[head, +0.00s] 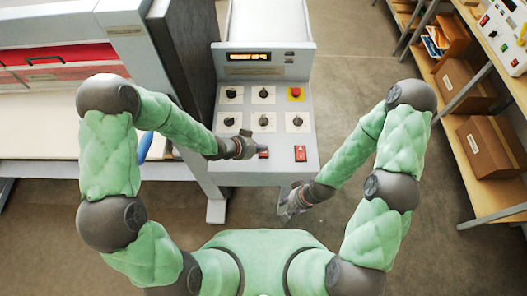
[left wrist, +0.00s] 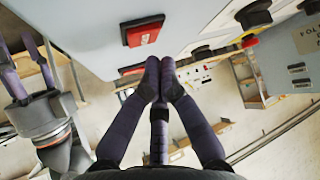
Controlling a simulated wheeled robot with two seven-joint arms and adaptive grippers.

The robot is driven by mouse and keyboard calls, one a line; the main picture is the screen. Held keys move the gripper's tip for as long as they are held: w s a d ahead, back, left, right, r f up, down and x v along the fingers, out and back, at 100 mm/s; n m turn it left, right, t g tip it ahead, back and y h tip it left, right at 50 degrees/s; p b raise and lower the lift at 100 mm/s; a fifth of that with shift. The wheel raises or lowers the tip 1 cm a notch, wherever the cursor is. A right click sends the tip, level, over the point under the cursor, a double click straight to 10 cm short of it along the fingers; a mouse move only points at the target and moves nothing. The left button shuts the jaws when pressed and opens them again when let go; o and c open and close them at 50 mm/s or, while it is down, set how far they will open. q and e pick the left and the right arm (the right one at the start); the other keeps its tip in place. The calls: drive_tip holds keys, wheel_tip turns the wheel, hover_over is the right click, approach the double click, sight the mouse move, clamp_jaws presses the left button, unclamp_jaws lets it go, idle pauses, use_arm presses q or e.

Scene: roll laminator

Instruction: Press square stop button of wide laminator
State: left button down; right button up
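The wide laminator's grey control panel (head: 228,160) has two red square buttons at its near edge. The left red button (head: 263,154) is partly covered by my left gripper (head: 256,148); the right red button (head: 300,153) is uncovered and bears a pale mark. In the left wrist view, the left red button (left wrist: 143,31) is beside my left fingertips (left wrist: 159,62), which are together and empty. The other red button (left wrist: 131,70) is partly hidden behind them. Contact cannot be told. My right gripper (head: 290,208) hangs below the panel's front edge, its fingers (left wrist: 24,65) apart and empty.
Several black knobs (head: 263,93) and a red emergency knob on yellow (head: 295,93) stand farther up the panel, below a lit display (head: 248,57). The laminator body (head: 180,60) stands left. Shelves with boxes (head: 490,145) line the right; open floor lies between.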

sight(261, 153)
use_arm(q)
drive_tip(key=shift+r+p, duration=1.9)
drive_tip(key=shift+r, duration=0.5)
drive_tip(key=shift+f, duration=0.1)
